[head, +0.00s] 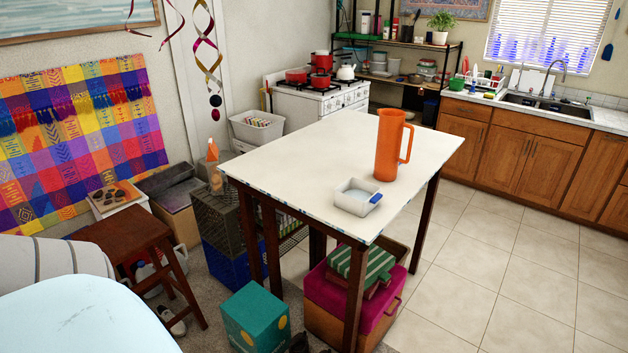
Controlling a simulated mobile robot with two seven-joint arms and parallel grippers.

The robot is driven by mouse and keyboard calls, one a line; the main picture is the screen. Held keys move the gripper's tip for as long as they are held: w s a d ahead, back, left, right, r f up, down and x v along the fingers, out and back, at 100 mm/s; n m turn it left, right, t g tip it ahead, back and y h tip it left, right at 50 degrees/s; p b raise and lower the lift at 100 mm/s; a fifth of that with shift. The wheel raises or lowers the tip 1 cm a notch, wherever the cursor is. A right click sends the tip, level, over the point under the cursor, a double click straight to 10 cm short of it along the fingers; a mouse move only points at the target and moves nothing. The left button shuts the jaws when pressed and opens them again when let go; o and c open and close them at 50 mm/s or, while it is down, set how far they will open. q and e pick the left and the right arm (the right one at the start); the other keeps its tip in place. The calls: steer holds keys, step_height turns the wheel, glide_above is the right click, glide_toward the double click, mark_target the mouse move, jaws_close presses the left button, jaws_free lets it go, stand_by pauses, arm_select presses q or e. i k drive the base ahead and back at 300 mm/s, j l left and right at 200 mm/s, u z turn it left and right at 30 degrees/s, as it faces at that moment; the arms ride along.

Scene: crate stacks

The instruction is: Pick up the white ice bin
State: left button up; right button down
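A small white bin (353,204) sits near the front right edge of the white-topped table (300,150). It holds something pale, too small to make out, and a blue piece (376,198) shows at its right side. An orange pitcher (389,146) with a handle on its right stands upright just behind the bin, apart from it. A white basket (257,121) with several coloured items stands beyond the table, beside the stove. Neither of my grippers shows in the head view.
Under and beside the table are a teal box (255,318), a magenta-topped chest (330,300), and dark and blue crates (220,225). A brown stool (124,234) stands at the left. The tiled floor (480,265) right of the table is clear.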

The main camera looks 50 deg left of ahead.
mark_target(355, 196)
steer(key=u, duration=1.2)
steer(key=i+j, duration=0.35)
steer(key=j, duration=0.3)
steer(key=i+j+z, duration=0.1)
steer(key=i+j, duration=0.25)
steer(key=j, duration=0.3)
steer(key=i+j, duration=0.15)
steer(key=j, duration=0.2)
steer(key=i+j+z, duration=0.1)
steer(key=j, duration=0.25)
steer(key=i+j, duration=0.25)
steer(key=j+z, duration=0.05)
steer(key=j, duration=0.05)
